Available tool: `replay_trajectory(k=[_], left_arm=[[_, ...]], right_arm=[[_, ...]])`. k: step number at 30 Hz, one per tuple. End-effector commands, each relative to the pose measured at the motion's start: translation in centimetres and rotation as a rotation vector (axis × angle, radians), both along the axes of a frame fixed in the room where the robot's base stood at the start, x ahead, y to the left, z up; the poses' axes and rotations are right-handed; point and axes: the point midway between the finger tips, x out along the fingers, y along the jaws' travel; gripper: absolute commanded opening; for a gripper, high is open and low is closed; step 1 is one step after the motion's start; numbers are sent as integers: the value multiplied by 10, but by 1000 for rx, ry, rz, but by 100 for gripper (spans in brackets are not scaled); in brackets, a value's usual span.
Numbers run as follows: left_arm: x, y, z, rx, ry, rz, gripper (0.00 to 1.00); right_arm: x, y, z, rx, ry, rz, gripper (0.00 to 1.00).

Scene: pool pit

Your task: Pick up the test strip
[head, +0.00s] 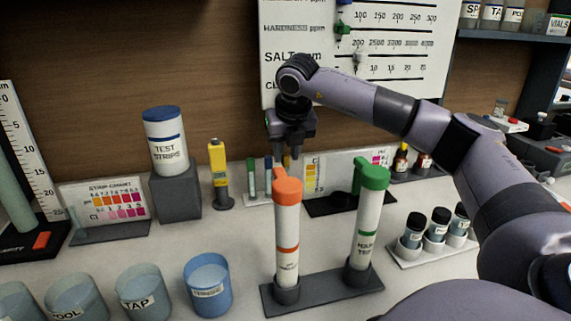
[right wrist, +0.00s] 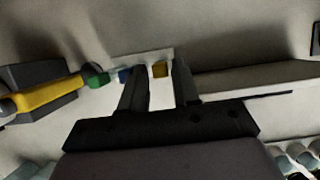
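My right gripper (head: 287,153) points down over a low white holder at the back of the counter. Upright slim pieces stand there: one with a green top (head: 251,177), one with a blue top (head: 268,174). In the right wrist view, the open fingers (right wrist: 160,82) stand on either side of an ochre-topped piece (right wrist: 159,70), with small gaps; contact is not visible. I cannot tell for sure which piece is the test strip. A white test strips bottle (head: 166,142) stands on a grey block. My left gripper is out of view.
Orange-capped (head: 287,235) and green-capped (head: 367,220) tubes stand in a dark base in front of the gripper. A yellow meter (head: 218,174) stands left of the holder. Several cups, including a blue one (head: 208,285), line the front left. Small vials (head: 438,225) stand right.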

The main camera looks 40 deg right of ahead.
Motion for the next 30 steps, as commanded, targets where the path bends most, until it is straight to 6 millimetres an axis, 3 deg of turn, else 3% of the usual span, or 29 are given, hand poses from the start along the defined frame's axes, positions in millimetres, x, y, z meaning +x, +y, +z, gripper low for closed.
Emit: replay_trajectory(k=[9,12,24,30], left_arm=[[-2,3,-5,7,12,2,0],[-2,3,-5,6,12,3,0],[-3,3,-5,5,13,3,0],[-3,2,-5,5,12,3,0]], right_arm=[[3,-2,-7,0,-1,0,31],[3,-1,-7,0,-1,0,0],[3,-1,-6,-1,-2,0,0],[3,-1,8,1,-4,0,0]])
